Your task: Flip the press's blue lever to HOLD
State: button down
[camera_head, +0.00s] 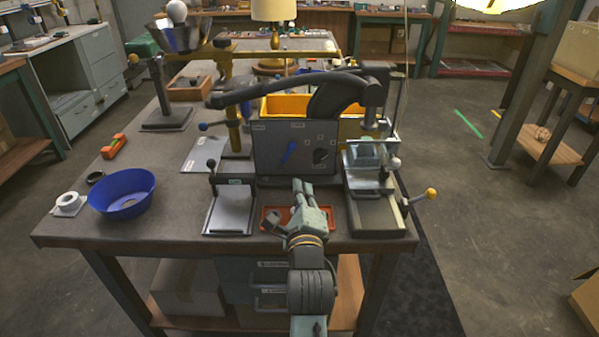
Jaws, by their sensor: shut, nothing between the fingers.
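The press (370,95) stands at the middle right of the bench, with a long dark curved arm over it. A dark upright panel (268,160) faces me at its left. The exact gap in depth cannot be told.
A round black part (320,156) is right of the lever. A clamp with a white ball handle (393,162) and a yellow-knobbed handle (430,193) stand right. A black-knobbed lever plate (228,217) is left. A red tray (270,213) lies under my gripper. A blue bowl (122,195) is far left.

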aim_at(299, 156)
jog(key=w+b, duration=0.1)
jog(key=b, duration=0.3)
jog(key=shift+f, duration=0.35)
jog(key=shift+w+b, duration=0.25)
jog(key=shift+b, duration=0.95)
jog(key=shift+r+b, duration=0.1)
jog(key=shift+b, duration=0.6)
jog(key=w, duration=0.2)
jog(key=w+p, duration=0.1)
jog(key=w, duration=0.1)
jog(key=w+r+p, duration=0.1)
jog(key=w, duration=0.1)
jog(key=shift+w+a, duration=0.15)
jog(key=shift+w, duration=0.2)
jog(key=shift+w+f, duration=0.15)
jog(key=shift+w, duration=0.3)
jog(key=shift+w, duration=0.15)
